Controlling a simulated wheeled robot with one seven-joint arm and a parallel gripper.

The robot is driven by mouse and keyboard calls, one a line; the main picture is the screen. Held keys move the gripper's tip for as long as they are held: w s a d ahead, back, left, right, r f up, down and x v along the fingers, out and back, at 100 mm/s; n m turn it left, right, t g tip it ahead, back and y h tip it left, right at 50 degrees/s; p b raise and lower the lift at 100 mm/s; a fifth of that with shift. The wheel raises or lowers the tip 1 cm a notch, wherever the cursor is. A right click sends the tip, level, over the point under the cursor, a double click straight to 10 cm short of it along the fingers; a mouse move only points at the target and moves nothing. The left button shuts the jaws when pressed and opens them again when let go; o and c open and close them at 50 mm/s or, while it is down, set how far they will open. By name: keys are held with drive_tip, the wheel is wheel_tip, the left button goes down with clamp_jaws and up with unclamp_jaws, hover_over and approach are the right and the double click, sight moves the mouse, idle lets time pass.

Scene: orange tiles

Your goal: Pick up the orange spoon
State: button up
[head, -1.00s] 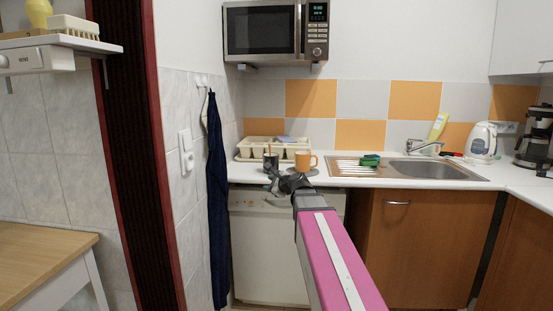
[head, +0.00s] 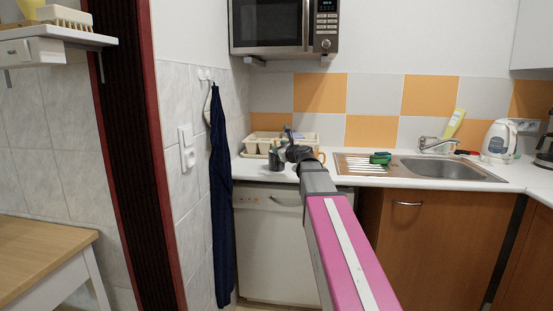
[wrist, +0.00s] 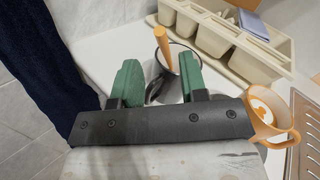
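The orange spoon (wrist: 163,46) stands tilted in a dark cup in the wrist view, its handle sticking up above the rim. The dark cup (wrist: 159,91) is partly hidden by my gripper. It also shows in the head view (head: 276,161) on the counter, where I cannot make out the spoon clearly. My gripper (wrist: 160,80) is open, with green finger pads either side of the cup in the picture. The spoon appears beyond the pads, with nothing held between them. In the head view my gripper (head: 284,144) is above the counter by the cup.
An orange mug (wrist: 279,116) is right of the dark cup, mostly hidden by my arm in the head view. A cream tray (wrist: 217,44) stands behind. A dark blue cloth (head: 220,200) hangs at left. The sink (head: 450,170) and green sponge (head: 380,158) are right.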

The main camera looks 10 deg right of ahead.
drive_tip(key=x, duration=0.4)
drive_tip(key=shift+w+d, duration=0.1)
drive_tip(key=shift+w, duration=0.4)
drive_tip(key=shift+s, duration=0.1)
clamp_jaws()
